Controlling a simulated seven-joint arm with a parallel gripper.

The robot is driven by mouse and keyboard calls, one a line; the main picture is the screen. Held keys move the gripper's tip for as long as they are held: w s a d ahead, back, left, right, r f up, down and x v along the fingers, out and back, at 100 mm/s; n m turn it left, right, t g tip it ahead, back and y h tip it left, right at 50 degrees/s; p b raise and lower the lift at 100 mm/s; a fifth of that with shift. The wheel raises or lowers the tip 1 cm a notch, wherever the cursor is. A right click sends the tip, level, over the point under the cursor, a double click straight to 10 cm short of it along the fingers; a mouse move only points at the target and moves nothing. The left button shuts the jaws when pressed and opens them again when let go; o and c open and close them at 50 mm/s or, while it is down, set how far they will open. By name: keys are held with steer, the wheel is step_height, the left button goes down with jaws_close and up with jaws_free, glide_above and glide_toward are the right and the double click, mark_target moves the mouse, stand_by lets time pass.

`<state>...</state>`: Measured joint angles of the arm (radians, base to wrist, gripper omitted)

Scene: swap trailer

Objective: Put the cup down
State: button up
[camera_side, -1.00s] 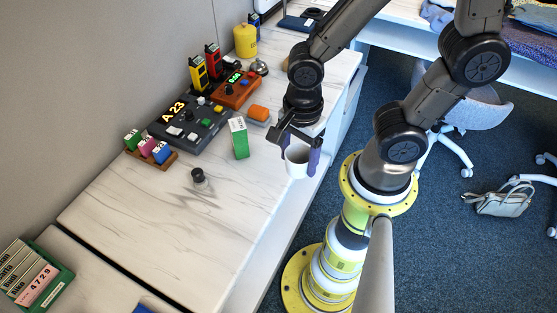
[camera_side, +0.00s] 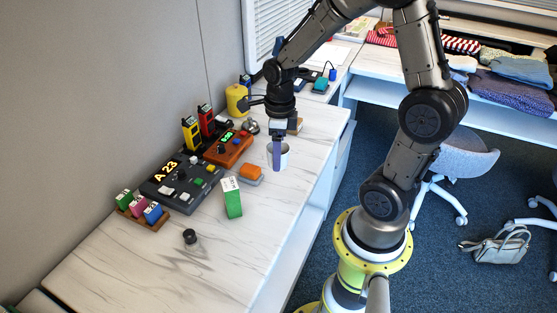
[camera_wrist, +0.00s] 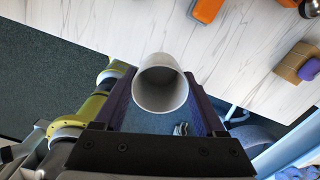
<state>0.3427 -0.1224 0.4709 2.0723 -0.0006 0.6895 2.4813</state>
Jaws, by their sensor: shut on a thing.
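The cup (camera_side: 284,158) is white and upright over the far part of the marble-patterned counter (camera_side: 312,160). My gripper (camera_side: 277,154) points down and is shut on it, with a purple finger in front of the cup in the side view. I cannot tell whether the cup's base touches the counter. In the wrist view, the cup (camera_wrist: 160,85) shows its open rim and looks empty inside. It sits between the two purple fingers of my gripper (camera_wrist: 159,92).
An orange block (camera_side: 250,173), a green-and-white carton (camera_side: 232,199), an orange-brown device (camera_side: 228,149) and a silver bell (camera_side: 250,126) stand left of the cup. A yellow canister (camera_side: 237,101) stands behind. A small brown box (camera_wrist: 295,62) is nearby. Bare counter lies in front.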

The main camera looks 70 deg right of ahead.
steer(key=s+d+f+m, duration=0.1)
steer(key=s+d+m, duration=0.2)
steer(key=d, duration=0.5)
steer(key=shift+m, duration=0.3)
steer(key=w+d+f, duration=0.5)
steer(key=w+f, duration=0.1)
steer(key=w+d+f, duration=0.3)
steer(key=w, duration=0.1)
steer(key=shift+d, duration=0.35)
steer(key=shift+w+d+f, duration=0.3)
steer(key=shift+w+f, duration=0.05)
steer(key=shift+f, duration=1.75)
steer(key=shift+f, duration=0.1)
steer(key=o, duration=1.4)
steer(key=shift+f, duration=0.1)
